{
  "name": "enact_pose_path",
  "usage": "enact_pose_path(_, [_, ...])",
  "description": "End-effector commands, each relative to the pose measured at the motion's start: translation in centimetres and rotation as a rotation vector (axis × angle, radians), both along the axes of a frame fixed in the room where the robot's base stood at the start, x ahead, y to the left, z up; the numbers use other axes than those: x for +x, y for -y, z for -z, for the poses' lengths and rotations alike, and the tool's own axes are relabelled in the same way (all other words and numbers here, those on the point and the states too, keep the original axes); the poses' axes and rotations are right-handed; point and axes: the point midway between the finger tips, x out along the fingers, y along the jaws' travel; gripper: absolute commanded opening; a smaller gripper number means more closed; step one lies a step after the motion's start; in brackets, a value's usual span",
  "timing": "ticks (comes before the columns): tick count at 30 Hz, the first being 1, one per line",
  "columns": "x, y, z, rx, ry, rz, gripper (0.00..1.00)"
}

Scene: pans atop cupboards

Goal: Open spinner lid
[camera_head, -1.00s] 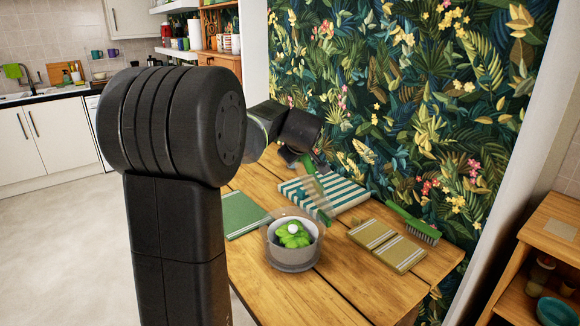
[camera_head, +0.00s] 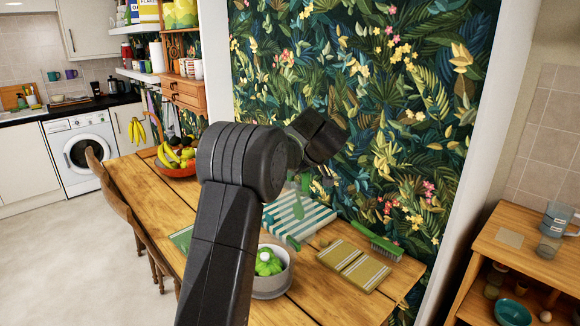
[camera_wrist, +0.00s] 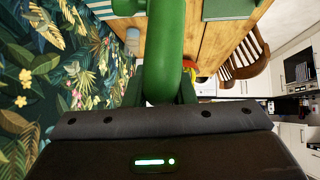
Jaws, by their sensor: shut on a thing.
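The spinner lid (camera_head: 298,205), see-through with green parts, is off the bowl. It hangs tilted above and behind the bowl in the head view. In the wrist view my gripper (camera_wrist: 160,90) is shut on a thick green bar (camera_wrist: 165,45), which appears to be the lid's handle. In the head view my arm partly hides the bowl's left side, and the fingers are not clear.
A striped cloth (camera_head: 313,222) lies behind the bowl. Folded olive cloths (camera_head: 355,266) and a green brush (camera_head: 377,243) lie to its right. A fruit bowl (camera_head: 178,170) is at the table's far left. A patterned wall (camera_head: 430,120) stands close behind the table.

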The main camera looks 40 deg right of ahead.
Motion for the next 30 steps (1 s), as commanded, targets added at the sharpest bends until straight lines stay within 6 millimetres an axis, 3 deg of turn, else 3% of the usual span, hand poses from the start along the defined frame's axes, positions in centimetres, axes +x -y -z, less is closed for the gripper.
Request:
enact_pose_path(16, [-0.12,0.54,0.48,0.024,-0.005,-0.001,0.00])
enact_pose_path(17, [-0.11,0.54,0.48,0.024,-0.005,-0.001,0.25])
enact_pose_path(20, [-0.11,0.54,0.45,0.024,-0.005,-0.001,0.43])
enact_pose_path(30, [-0.30,0.53,0.03,0.022,-0.001,-0.001,0.43])
